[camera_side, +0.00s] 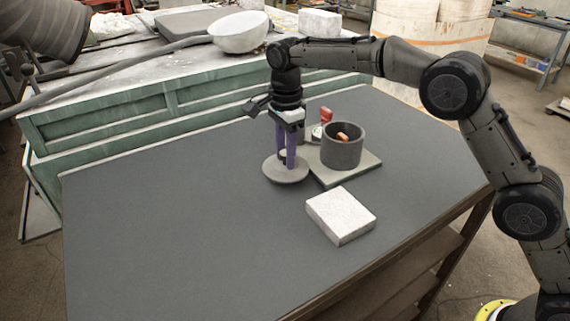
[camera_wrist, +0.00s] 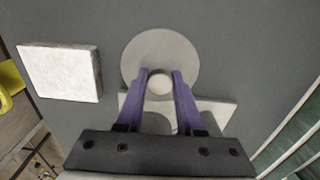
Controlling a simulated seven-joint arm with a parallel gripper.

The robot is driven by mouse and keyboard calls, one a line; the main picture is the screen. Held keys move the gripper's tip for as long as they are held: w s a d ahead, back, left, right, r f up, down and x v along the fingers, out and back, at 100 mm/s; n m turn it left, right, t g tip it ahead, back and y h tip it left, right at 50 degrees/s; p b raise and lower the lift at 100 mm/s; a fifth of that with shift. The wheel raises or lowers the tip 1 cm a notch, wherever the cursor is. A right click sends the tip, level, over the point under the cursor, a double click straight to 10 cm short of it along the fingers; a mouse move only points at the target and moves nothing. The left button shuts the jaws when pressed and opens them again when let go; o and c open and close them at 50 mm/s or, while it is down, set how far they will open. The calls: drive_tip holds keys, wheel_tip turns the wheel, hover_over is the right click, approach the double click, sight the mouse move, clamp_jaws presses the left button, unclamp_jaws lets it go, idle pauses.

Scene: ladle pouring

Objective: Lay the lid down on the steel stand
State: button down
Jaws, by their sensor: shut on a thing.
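The lid (camera_side: 286,172) is a flat grey disc with a small knob. In the wrist view the lid (camera_wrist: 160,50) lies between and ahead of my fingers. My gripper (camera_side: 286,164) has purple fingers, pointing down, shut on the knob (camera_wrist: 160,84). The lid looks level, low over the table or touching it; I cannot tell which. A dark grey pot (camera_side: 342,152) stands just right of the lid on a square grey plate (camera_side: 345,178), which also shows in the wrist view (camera_wrist: 217,110). I cannot make out a separate steel stand; anything under the lid is hidden.
A white block (camera_side: 340,214) lies on the dark table (camera_side: 170,220), in front of the plate, and shows in the wrist view (camera_wrist: 60,72). A red object (camera_side: 326,115) stands behind the pot. The table's left and front are clear. A bench with a white bowl (camera_side: 240,33) stands behind.

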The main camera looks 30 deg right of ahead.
drive_tip(key=shift+w+f, duration=0.15)
drive_tip(key=shift+f, duration=1.45)
drive_tip(key=shift+f, duration=0.1)
drive_tip(key=c, duration=0.5)
unclamp_jaws()
drive_tip(key=shift+f, duration=0.1)
drive_tip(key=shift+c, duration=0.2)
wheel_tip(320, 180, up, 11)
drive_tip(key=shift+r, duration=0.65)
